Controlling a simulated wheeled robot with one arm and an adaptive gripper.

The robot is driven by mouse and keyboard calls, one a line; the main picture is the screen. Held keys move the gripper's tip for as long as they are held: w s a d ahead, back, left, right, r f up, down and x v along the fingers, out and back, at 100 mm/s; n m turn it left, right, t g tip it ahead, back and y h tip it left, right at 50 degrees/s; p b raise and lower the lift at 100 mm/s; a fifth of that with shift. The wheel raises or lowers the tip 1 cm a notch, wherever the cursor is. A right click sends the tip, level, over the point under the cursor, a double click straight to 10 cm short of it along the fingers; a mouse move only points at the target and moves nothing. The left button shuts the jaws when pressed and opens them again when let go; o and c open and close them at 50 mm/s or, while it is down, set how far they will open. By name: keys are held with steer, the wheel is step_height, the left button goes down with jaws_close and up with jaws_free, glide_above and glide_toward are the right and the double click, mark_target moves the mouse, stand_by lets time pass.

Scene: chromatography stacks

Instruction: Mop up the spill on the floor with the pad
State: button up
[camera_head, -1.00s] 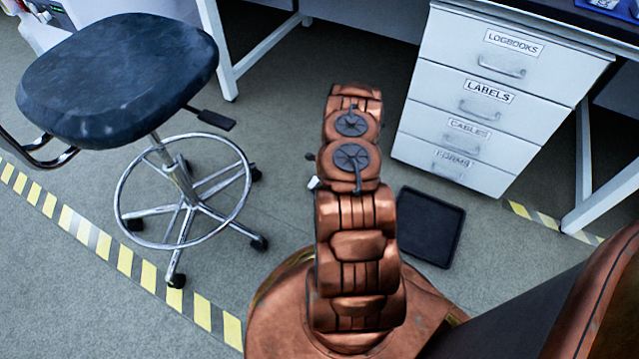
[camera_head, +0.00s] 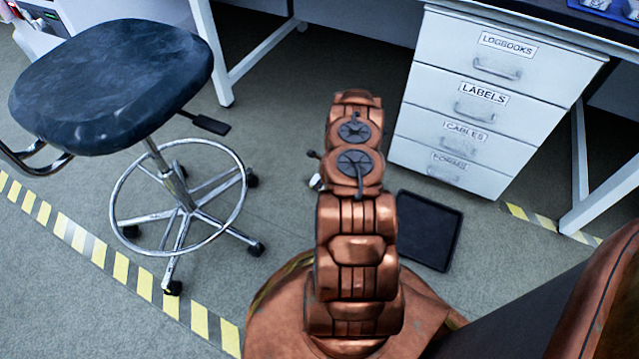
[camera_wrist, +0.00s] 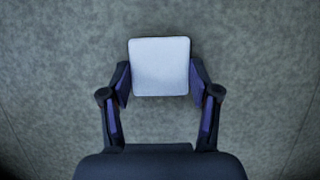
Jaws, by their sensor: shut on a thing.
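My gripper (camera_wrist: 160,85) is shut on a pale square pad (camera_wrist: 160,66) in the wrist view, with one dark finger at each side of it. Plain grey-green floor (camera_wrist: 250,60) lies below the pad, and I cannot tell whether the pad touches it. No spill can be made out in either view.
A dark lab stool (camera_head: 110,80) with a ring base stands at left, by yellow floor tape (camera_head: 85,242). A drawer unit (camera_head: 487,100) stands at right. A black tray (camera_head: 428,230) lies on the floor right of my arm. Floor between stool and arm is clear.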

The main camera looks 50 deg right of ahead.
steer(key=shift+s, duration=0.1)
stand_by(0.3)
steer(key=shift+s+a+p, duration=0.3)
steer(key=shift+s+a, duration=0.05)
steer(key=shift+s, duration=0.25)
steer(key=shift+s+a+p, duration=0.25)
steer(key=shift+s+a, duration=0.05)
steer(key=shift+s, duration=0.3)
steer(key=shift+w, duration=0.15)
steer(key=shift+w+a, duration=0.3)
steer(key=shift+w, duration=0.6)
steer(key=shift+w+a, duration=0.25)
steer(key=shift+w, duration=0.6)
steer(key=shift+s+d, duration=0.25)
steer(key=shift+s, duration=0.7)
steer(key=shift+r, duration=0.1)
